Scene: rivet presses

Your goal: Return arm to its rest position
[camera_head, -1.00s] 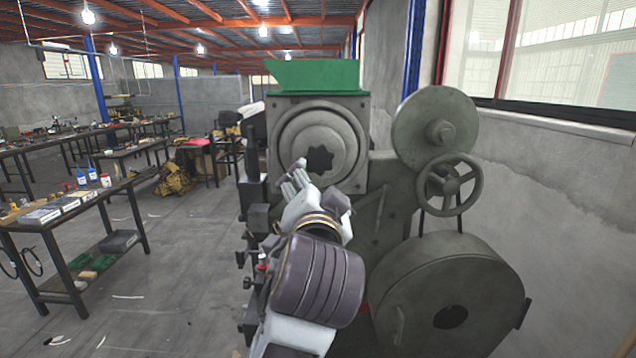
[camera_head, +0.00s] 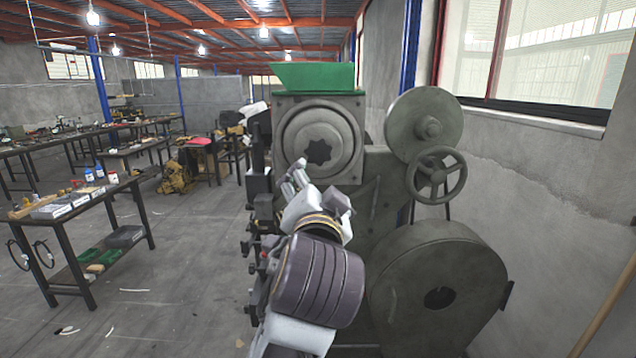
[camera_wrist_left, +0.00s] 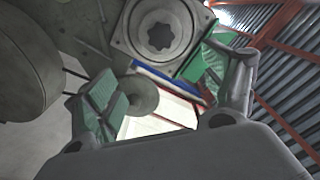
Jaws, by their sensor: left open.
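My left arm rises from the bottom middle of the head view, and its left gripper (camera_head: 294,180) is in front of the grey rivet press (camera_head: 375,215), below and left of the round plate with the star-shaped hole (camera_head: 319,151). In the left wrist view the left gripper (camera_wrist_left: 165,95) has its two green-padded fingers spread wide with nothing between them. The round plate shows beyond the fingers there (camera_wrist_left: 160,30). Whether the gripper touches the press cannot be told. My right gripper is in neither view.
The press carries a green hopper (camera_head: 312,76), a handwheel (camera_head: 435,175) and a large flywheel housing (camera_head: 437,290). A workbench (camera_head: 75,200) with boxes and bottles stands at left. The floor (camera_head: 180,270) between it and the press is mostly clear. A wall (camera_head: 560,190) closes the right.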

